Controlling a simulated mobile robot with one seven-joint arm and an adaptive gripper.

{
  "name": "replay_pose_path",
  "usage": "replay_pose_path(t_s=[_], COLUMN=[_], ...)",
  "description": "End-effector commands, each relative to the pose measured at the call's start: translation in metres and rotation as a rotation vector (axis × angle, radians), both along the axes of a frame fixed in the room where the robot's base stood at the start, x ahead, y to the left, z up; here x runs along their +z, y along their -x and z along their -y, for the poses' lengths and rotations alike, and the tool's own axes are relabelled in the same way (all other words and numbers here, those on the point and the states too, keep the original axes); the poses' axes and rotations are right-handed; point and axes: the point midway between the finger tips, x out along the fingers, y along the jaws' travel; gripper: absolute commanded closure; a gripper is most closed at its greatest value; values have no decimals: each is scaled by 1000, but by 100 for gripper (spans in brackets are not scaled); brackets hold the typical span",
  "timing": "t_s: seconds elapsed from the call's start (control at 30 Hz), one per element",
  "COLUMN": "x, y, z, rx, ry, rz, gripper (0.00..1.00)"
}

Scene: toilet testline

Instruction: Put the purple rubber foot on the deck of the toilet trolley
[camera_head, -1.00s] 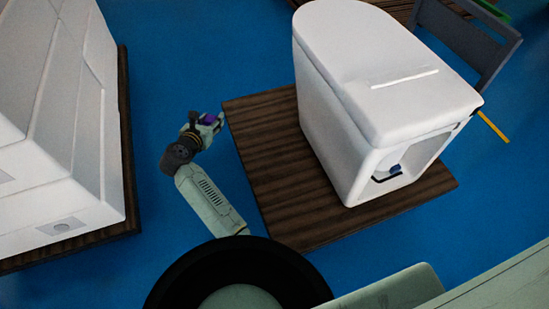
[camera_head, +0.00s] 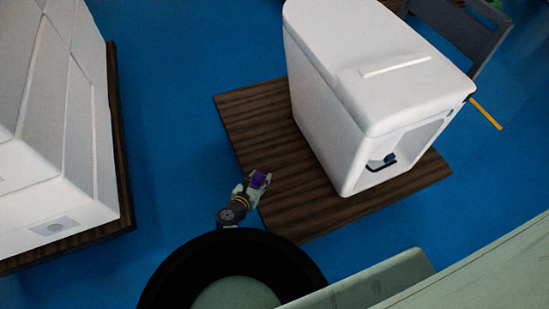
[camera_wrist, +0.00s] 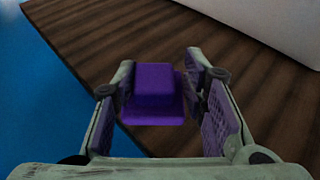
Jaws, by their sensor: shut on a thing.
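The purple rubber foot (camera_head: 259,179) is a small stepped block held between the fingers of my gripper (camera_head: 255,184). In the wrist view the foot (camera_wrist: 155,95) shows between the two finger pads, and my gripper (camera_wrist: 163,103) is shut on it. The toilet trolley's deck (camera_head: 245,115) is dark ribbed wood with a white toilet (camera_head: 360,85) standing on it. In the head view the gripper overlaps the deck's near left edge. In the wrist view the deck (camera_wrist: 100,35) lies behind the foot. The height of the foot above the deck is hard to tell.
Bare deck lies left of the toilet. Large white units (camera_head: 55,130) stand on another wooden base (camera_head: 118,140) at the left. Blue floor (camera_head: 170,100) is clear between them. A dark grey frame (camera_head: 465,30) and a yellow bar (camera_head: 486,113) are at the upper right.

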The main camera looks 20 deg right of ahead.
Motion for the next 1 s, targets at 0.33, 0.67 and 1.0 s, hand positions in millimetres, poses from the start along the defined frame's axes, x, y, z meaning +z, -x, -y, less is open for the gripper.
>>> replay_pose_path(t_s=[0.33, 0.67, 1.0], x=[-9, -11, -48], y=[-51, -67, -70], z=[74, 96, 100], rx=[-3, -1, 1], ry=[1, 0, 0], rz=[2, 1, 1], gripper=[91, 91, 91])
